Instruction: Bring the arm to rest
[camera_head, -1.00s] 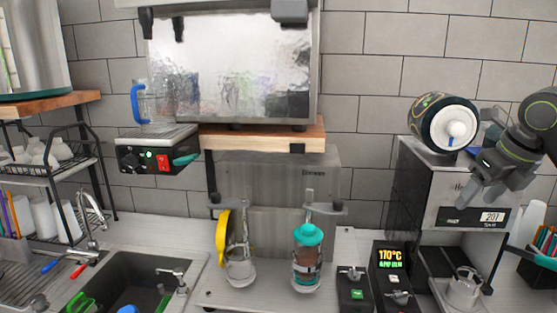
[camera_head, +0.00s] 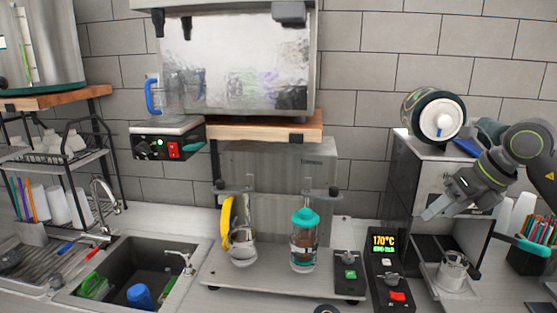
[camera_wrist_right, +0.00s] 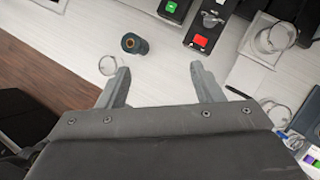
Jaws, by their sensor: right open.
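My right arm comes in from the right in the head view. My left gripper is out of view.
A glass cup (camera_head: 452,270) stands on the machine's base below the gripper. A control box reading 170°C (camera_head: 384,245) stands to its left. A dark cylinder (camera_wrist_right: 134,43) and a clear round lid or cup (camera_wrist_right: 108,65) are near the fingers. A sink (camera_head: 130,270) is at left.

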